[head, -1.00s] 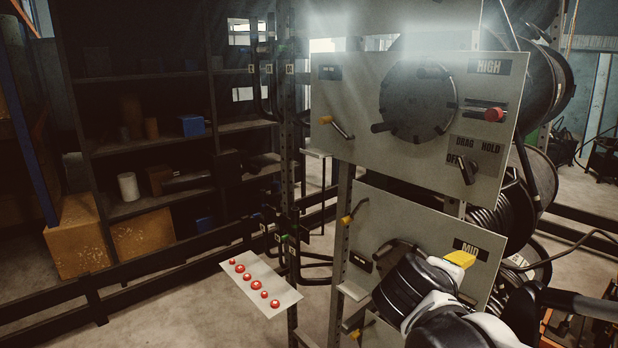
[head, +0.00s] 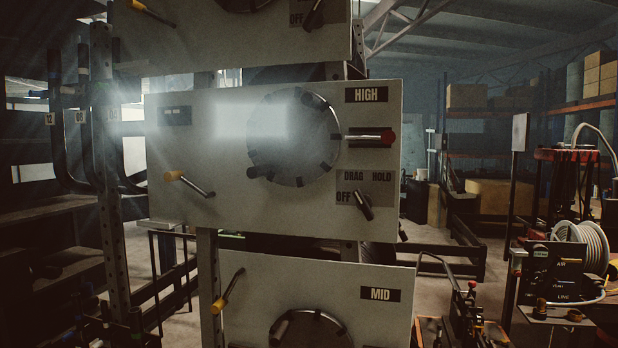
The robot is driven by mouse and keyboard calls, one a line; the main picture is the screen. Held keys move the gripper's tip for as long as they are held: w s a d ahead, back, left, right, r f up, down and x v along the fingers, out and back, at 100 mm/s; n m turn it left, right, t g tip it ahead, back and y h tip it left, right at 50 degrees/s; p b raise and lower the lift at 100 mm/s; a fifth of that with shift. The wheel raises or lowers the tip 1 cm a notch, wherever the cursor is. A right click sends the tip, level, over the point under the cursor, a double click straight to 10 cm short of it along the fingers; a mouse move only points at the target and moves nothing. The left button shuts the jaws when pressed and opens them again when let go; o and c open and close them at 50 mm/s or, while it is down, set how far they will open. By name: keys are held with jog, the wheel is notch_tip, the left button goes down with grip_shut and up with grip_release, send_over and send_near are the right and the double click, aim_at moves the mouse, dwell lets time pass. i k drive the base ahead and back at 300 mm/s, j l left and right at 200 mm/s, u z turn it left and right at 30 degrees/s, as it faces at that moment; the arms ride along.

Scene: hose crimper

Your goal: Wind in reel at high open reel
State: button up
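The HIGH reel panel (head: 230,205) fills the middle of the head view. Its round dark wheel (head: 293,137) has a knob handle (head: 258,172) at its lower left. A lever with a yellow grip (head: 174,176) sits on the left of the panel. A red-ended lever (head: 384,136) sits right of the wheel. Below it is the OFF, DRAG, HOLD selector (head: 361,204), its black knob slanting from upper left to lower right. The reel behind the panel is hidden. My gripper is not in view.
The MID panel (head: 340,277) is directly below, with its own wheel (head: 308,330) and yellow lever (head: 229,291). Another panel (head: 200,45) is above. An upright post (head: 113,180) stands at left. A hose coil (head: 582,245) and AIR box (head: 553,272) are at right.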

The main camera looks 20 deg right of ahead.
aim_at(294, 135)
jog(key=i+j+z, duration=0.3)
jog(key=j, duration=0.25)
jog(key=i+j+z, duration=0.1)
jog(key=j+z, duration=0.25)
jog(key=j, duration=0.2)
jog(key=i+j+z, duration=0.15)
jog(key=j+z, duration=0.15)
jog(key=j, duration=0.35)
jog(key=j+z, duration=0.35)
jog(key=j, duration=0.3)
jog(key=j+z, duration=0.3)
jog(key=j, duration=0.35)
jog(key=k+j+z, duration=0.15)
jog(key=j+z, duration=0.2)
jog(key=j, duration=0.3)
jog(key=k+j+z, duration=0.3)
jog(key=j, duration=0.3)
jog(key=i+j, duration=0.05)
jog(key=i, duration=0.05)
